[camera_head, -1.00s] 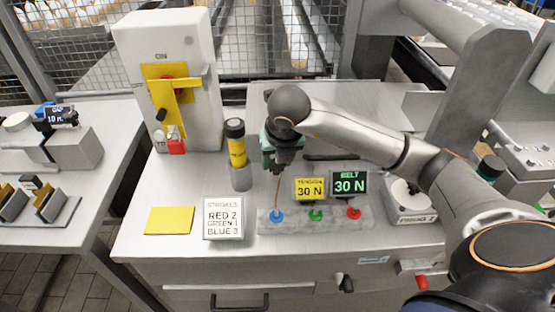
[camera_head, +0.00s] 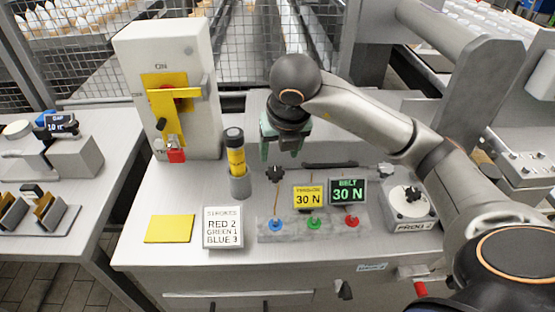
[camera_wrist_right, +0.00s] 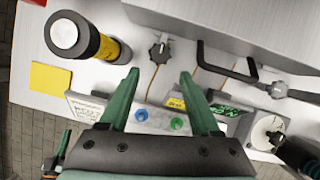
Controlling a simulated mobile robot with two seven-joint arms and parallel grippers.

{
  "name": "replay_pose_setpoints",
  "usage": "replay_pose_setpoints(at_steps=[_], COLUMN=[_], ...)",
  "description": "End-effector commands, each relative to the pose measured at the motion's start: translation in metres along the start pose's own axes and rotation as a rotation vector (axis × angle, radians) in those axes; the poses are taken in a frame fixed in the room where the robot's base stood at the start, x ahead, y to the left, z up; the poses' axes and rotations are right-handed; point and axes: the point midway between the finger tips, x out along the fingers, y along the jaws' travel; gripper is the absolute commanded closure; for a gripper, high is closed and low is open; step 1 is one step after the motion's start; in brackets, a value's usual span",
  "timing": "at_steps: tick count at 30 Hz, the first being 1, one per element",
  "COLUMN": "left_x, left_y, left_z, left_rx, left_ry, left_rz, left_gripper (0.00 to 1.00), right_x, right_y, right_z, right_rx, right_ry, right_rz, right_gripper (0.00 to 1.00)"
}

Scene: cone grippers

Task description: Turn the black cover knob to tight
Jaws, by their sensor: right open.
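I cannot tell which is the cover knob.
A yellow-black cylinder (camera_head: 237,160) stands left of the gripper. A white switch cabinet (camera_head: 198,60) with a yellow lever is further left. Two small displays (camera_head: 348,190) stand behind the button strip (camera_head: 295,232). A sign (camera_head: 222,228) and yellow pad (camera_head: 169,228) lie at the front left.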

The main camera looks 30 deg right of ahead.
Motion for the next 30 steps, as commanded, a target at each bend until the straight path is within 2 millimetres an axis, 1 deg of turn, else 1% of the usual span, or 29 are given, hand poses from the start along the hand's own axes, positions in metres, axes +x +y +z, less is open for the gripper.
replay_pose_setpoints(at_steps=[1,3,7,13,20,30], left_x=[-0.001,-0.005,-0.007,-0.009,-0.009,-0.008], left_y=[0.000,-0.001,-0.004,-0.004,-0.004,-0.005], left_z=[-0.001,-0.005,-0.001,0.012,0.011,0.003], left_rx=[0.000,0.000,-0.002,-0.007,-0.009,-0.008], left_ry=[0.001,0.001,-0.006,-0.029,-0.026,-0.011], left_rz=[-0.001,-0.003,-0.012,-0.014,-0.015,-0.016], left_gripper=[1.00,1.00,1.00,1.00,1.00,1.00], right_x=[-0.011,-0.024,-0.034,-0.036,-0.036,-0.035], right_y=[0.001,0.000,0.000,0.000,0.000,0.000], right_z=[0.001,0.002,0.001,0.000,0.000,0.000], right_rx=[-0.001,-0.002,-0.001,0.000,0.000,0.000], right_ry=[-0.004,-0.004,-0.002,0.001,0.001,0.001], right_rz=[0.003,0.000,0.000,0.000,0.000,0.000], right_gripper=[0.36,0.36,0.36,0.36,0.36,0.36])
